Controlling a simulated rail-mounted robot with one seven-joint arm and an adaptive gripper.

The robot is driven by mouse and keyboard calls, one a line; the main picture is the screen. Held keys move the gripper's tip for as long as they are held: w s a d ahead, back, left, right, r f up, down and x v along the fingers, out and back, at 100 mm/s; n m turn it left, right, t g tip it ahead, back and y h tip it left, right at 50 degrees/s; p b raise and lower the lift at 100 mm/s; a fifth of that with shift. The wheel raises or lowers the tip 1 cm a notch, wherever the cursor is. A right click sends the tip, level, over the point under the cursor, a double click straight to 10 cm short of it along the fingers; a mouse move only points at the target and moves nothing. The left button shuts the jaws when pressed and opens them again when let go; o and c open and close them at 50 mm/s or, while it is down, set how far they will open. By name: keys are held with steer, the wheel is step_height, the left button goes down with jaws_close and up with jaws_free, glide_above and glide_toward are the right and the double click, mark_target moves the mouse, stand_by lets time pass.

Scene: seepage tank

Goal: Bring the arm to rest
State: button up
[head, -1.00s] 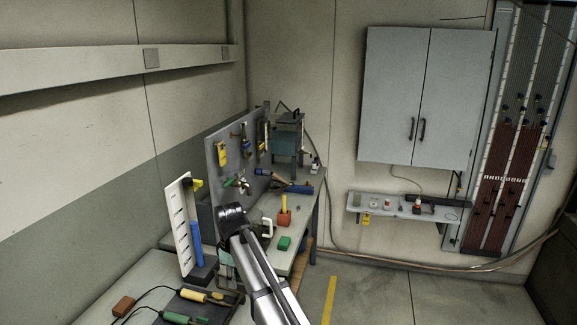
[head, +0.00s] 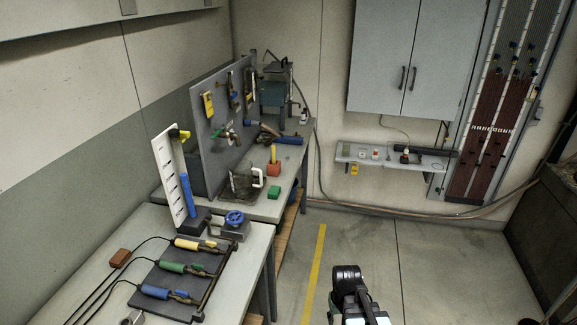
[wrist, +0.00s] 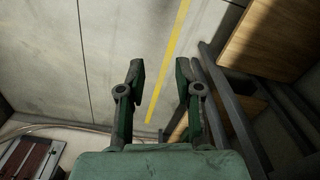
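My arm (head: 352,300) shows at the bottom of the head view, right of the benches and in front of open floor. My gripper (wrist: 159,72) shows in the wrist view with its two fingers spread apart. Nothing is between the fingers; bare floor with a yellow line (wrist: 168,60) lies beyond them. The fingers cannot be made out in the head view.
The near bench (head: 137,243) holds a tool rack with coloured handles (head: 180,270) and a blue-topped valve (head: 235,219). Behind it are a pegboard (head: 200,140) and a grey wall cabinet (head: 410,60). The floor (head: 440,270) at right is clear.

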steer(key=s+f+g, duration=0.2)
steer(key=s+f, duration=0.4)
steer(key=s, duration=0.4)
steer(key=s+f+g, duration=0.2)
steer(key=s+f, duration=0.4)
steer(key=s, duration=0.4)
steer(key=s+d+f+g, duration=0.1)
steer(key=s+f+g, duration=0.1)
steer(key=s+f, duration=0.5)
steer(key=s, duration=0.4)
steer(key=shift+m+g, duration=0.3)
steer(key=shift+g, duration=0.1)
steer(key=shift+d, duration=0.1)
